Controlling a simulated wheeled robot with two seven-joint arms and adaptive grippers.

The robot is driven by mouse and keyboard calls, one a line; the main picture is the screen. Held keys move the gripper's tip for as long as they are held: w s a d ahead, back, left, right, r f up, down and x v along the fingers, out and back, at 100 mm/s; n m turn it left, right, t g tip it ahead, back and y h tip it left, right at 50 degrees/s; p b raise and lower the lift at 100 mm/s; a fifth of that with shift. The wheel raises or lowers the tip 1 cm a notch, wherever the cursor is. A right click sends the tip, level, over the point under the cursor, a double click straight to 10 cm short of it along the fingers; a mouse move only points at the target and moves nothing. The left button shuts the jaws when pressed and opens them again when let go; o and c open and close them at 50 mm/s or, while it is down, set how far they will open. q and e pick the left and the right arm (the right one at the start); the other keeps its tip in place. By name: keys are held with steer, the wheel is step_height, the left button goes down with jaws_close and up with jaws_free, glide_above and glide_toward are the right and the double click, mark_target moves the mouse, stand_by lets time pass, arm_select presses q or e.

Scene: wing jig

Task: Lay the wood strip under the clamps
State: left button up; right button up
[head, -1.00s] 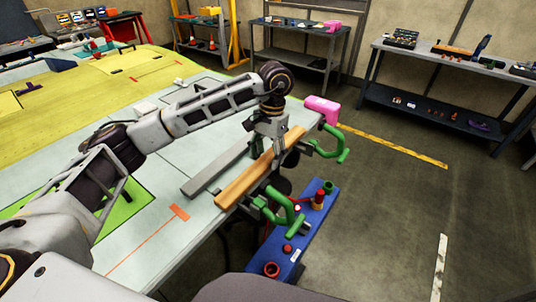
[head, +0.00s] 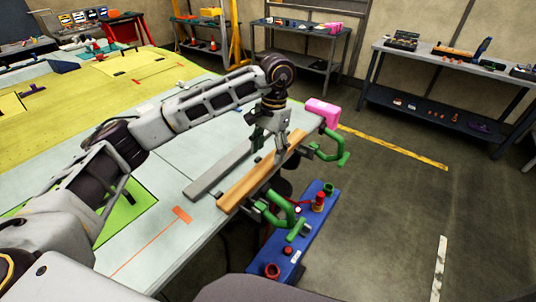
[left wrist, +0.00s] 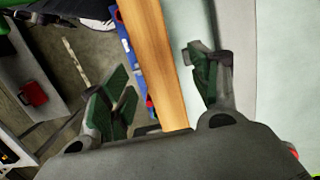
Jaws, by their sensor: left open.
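The wood strip (head: 240,188) lies along the edge of the pale table, beside a grey bar (head: 220,168). Two green clamps stand at that edge, the far clamp (head: 328,149) and the near clamp (head: 278,212). I cannot tell whether the strip is under their jaws. My left gripper (head: 271,142) is over the far half of the strip with its fingers spread. In the left wrist view, the strip (left wrist: 158,55) runs between the two open fingers, apart from both. My right gripper is not in view.
A pink block (head: 322,110) sits at the table's far corner. A blue tray (head: 290,252) with red and green parts is beside the table edge, below the near clamp. An orange mark (head: 181,214) is on the table top. Floor to the right is clear.

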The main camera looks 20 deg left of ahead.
mark_target(270, 159)
arm_select(q)
steer(key=shift+w+d+r, duration=0.1)
steer(key=shift+w+r, duration=0.1)
steer(key=shift+r, duration=1.3)
step_height(270, 159, up, 7)
steer(key=w, duration=0.1)
steer(key=shift+d, duration=0.2)
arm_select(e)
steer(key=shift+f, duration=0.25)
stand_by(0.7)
